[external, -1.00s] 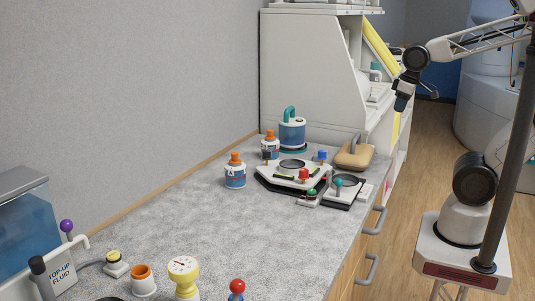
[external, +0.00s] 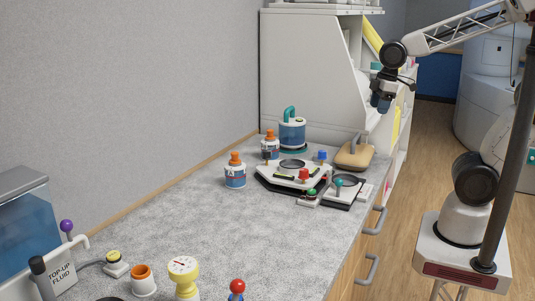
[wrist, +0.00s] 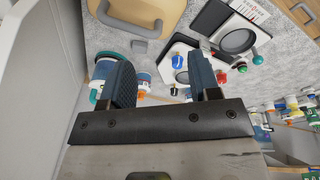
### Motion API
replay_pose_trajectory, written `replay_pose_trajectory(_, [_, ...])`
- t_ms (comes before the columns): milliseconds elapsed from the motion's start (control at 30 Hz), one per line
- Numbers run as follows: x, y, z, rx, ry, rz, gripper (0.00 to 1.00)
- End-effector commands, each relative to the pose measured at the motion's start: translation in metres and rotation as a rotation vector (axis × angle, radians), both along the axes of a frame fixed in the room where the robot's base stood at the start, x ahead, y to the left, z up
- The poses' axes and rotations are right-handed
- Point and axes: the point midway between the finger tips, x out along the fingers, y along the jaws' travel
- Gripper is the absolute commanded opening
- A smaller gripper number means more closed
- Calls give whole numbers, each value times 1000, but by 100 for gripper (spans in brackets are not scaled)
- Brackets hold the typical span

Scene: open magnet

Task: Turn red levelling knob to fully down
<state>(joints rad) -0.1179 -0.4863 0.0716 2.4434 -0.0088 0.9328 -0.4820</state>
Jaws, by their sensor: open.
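The red levelling knob (external: 304,174) sits on the front of a white and black levelling plate (external: 283,178) on the worktop. A blue knob (external: 322,155) stands on the same plate. In the wrist view the red knob (wrist: 221,77) shows beside the right finger and the blue knob (wrist: 177,61) shows between the fingers. My gripper (external: 381,106) is well above the worktop, to the right of the plate and apart from it. In the wrist view my gripper (wrist: 163,72) is open and empty. Part of the plate is hidden behind the fingers.
A teal knob (external: 338,183) and a green knob (external: 311,192) stand close to the red one. A tan case (external: 354,157) lies behind right. Orange-capped bottles (external: 235,172) and a teal-handled canister (external: 292,134) stand left and behind. The worktop's middle is clear.

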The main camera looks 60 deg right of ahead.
Motion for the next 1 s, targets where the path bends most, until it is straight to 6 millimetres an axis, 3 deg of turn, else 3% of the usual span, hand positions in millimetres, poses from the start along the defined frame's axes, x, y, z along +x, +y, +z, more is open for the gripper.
replay_pose_trajectory(567, [89,103,-17,-119,60,936,56])
replay_pose_trajectory(1000, [138,203,-49,-180,86,1655,56])
